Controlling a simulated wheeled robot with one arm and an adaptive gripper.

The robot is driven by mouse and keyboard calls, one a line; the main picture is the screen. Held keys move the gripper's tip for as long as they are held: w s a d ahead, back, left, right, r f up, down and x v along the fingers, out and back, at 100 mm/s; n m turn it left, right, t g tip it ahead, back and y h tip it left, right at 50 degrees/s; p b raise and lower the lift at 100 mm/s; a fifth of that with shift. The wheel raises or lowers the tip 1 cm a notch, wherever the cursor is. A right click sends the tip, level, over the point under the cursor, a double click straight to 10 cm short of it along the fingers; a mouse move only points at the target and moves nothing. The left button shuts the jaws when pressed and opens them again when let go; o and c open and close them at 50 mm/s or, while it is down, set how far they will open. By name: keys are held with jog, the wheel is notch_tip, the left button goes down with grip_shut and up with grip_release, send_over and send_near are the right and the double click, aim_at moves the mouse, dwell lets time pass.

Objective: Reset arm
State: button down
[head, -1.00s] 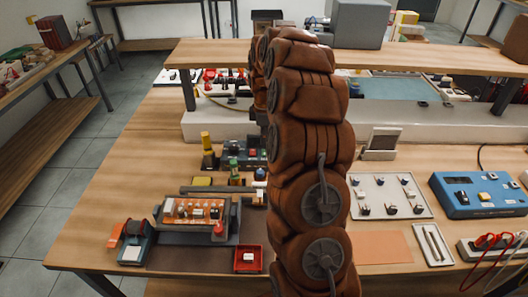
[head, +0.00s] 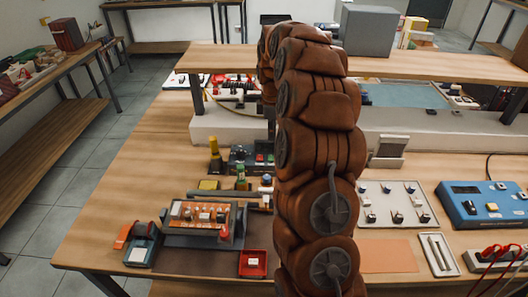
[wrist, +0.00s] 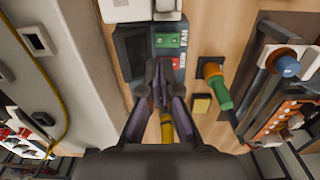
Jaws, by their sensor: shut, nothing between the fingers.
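My arm, with padded brown covers, rises through the middle of the head view and bends away over the workbench (head: 105,215). My gripper is hidden behind the arm in that view. In the wrist view my gripper (wrist: 158,68) has its dark fingers together with nothing held. It points down over the bench, in front of a dark device with green and red buttons (wrist: 166,42). A yellow object (wrist: 167,130) shows beyond the fingers, apart from their tips. A green and orange bottle-like item (wrist: 216,88) stands to the right.
An orange component rack (head: 200,214) and a red tray (head: 254,263) are left of my arm. A raised shelf (head: 400,67) crosses the back. A blue instrument (head: 485,204) and a white plate of switches (head: 395,204) are at right. The bench's left side has bare wood.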

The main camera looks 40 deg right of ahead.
jog(key=s+a+r+m, duration=0.2)
jog(key=s+a+r, duration=0.1)
jog(key=s+a, duration=0.5)
jog(key=s+a+r+m, duration=0.2)
jog(key=s+a+r, duration=0.3)
jog(key=a, duration=0.6)
jog(key=s+a+f+m, duration=0.1)
jog(key=s+a+m, duration=0.1)
jog(key=s, duration=0.5)
jog(key=s+a+f+m+g, duration=0.1)
jog(key=s+a+m, duration=0.1)
jog(key=s, duration=0.6)
jog(key=s+a+f+m, duration=0.1)
jog(key=s+a+m, duration=0.1)
jog(key=s, duration=0.6)
jog(key=shift+a+f+m+g, duration=0.3)
jog(key=shift+a+f+g, duration=0.1)
jog(key=shift+a, duration=0.45)
